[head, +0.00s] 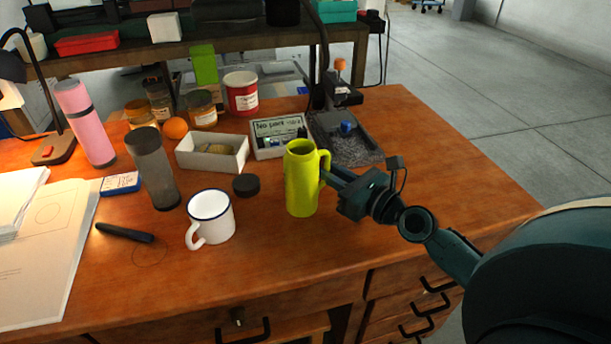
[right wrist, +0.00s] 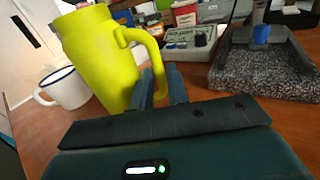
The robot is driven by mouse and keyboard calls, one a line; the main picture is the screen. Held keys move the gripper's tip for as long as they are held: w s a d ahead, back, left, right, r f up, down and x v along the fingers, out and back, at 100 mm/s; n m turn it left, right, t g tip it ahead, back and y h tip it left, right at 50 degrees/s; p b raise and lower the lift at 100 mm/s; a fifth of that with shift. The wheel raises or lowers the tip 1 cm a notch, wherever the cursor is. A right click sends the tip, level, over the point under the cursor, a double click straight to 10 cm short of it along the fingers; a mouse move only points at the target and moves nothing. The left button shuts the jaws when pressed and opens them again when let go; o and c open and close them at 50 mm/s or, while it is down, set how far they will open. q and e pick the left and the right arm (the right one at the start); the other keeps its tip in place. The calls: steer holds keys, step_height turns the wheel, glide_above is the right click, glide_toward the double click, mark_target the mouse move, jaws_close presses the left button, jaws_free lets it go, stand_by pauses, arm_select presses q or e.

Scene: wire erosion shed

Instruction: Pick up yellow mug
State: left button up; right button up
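The yellow mug (head: 301,182) is a tall yellow-green vessel with a side handle. It stands upright near the middle of the wooden desk, its handle facing right. In the right wrist view the mug (right wrist: 97,55) fills the upper left. My right gripper (head: 328,176) reaches in from the right at the handle. Its fingers (right wrist: 161,86) are close together on either side of the lower handle, and it looks shut on it. Whether the mug's base is lifted at all is hard to tell. My left gripper is in neither view.
A white mug (head: 211,216) and a black lid (head: 246,185) lie left of the yellow mug. Behind are a white tray (head: 212,155), a panel meter (head: 279,136) and a granite-topped stand (head: 352,151). The desk's right side (head: 440,160) is clear.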

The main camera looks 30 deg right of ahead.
steer(key=shift+x, duration=1.85)
steer(key=shift+r, duration=0.1)
steer(key=shift+c, duration=0.4)
jaws_close()
steer(key=shift+r, duration=0.15)
